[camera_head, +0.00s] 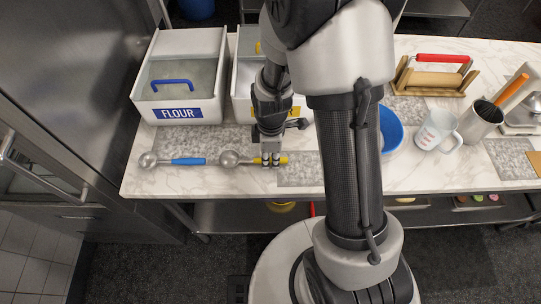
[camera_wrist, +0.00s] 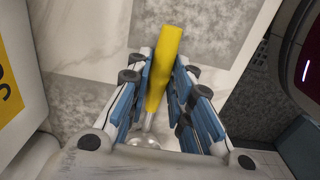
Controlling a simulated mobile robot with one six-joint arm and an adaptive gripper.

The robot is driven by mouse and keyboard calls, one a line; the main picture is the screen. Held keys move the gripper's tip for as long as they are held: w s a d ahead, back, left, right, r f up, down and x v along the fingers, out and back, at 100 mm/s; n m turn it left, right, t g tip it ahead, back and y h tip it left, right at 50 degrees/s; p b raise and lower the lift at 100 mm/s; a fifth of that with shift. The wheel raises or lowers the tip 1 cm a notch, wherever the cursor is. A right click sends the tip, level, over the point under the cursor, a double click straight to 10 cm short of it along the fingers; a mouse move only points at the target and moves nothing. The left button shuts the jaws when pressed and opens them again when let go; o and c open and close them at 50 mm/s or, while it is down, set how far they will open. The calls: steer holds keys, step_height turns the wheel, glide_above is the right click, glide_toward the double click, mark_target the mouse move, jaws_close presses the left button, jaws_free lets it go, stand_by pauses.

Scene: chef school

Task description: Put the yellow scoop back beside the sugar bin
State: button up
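The yellow scoop (camera_head: 230,158) has a round metal bowl and a yellow handle. It lies level at the counter's front edge, in front of the sugar bin. My gripper (camera_head: 270,161) points down at its handle. In the wrist view, the yellow handle (camera_wrist: 165,60) runs between the blue-padded fingers of my gripper (camera_wrist: 163,75), which sit close against both its sides. The metal bowl is partly hidden low in that view. I cannot tell whether the scoop touches the counter. The white sugar bin (camera_head: 240,85) with a yellow label is partly hidden behind my arm.
The white flour bin (camera_head: 140,105) stands at the left, with a blue-handled scoop (camera_head: 188,161) in front. Right of my arm are a blue bowl (camera_head: 391,128), a clear jug (camera_head: 436,130), a metal canister (camera_head: 479,120) and a wooden rack (camera_head: 432,80). The counter's front edge is close.

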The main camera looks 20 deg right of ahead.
steer(key=o, duration=0.4)
steer(key=shift+r, duration=0.15)
steer(key=s+r+m+t+p, duration=0.1)
steer(key=s+r+m+p, duration=0.15)
steer(key=r, duration=0.95)
steer(key=s+r+m+t+p, duration=0.1)
steer(key=s+r+m+p, duration=0.2)
steer(key=r, duration=1)
steer(key=s+r+m+t, duration=0.1)
steer(key=s+r+m, duration=0.1)
steer(key=s+m, duration=0.1)
steer(key=s+r+m+b, duration=0.1)
steer(key=s+r+m, duration=0.1)
steer(key=s+m, duration=0.1)
steer(key=s+r+m+t, duration=0.1)
steer(key=s+r+m, duration=0.1)
steer(key=s+m, duration=0.1)
steer(key=shift+s+r+t, duration=0.15)
steer(key=shift+s+t, duration=0.15)
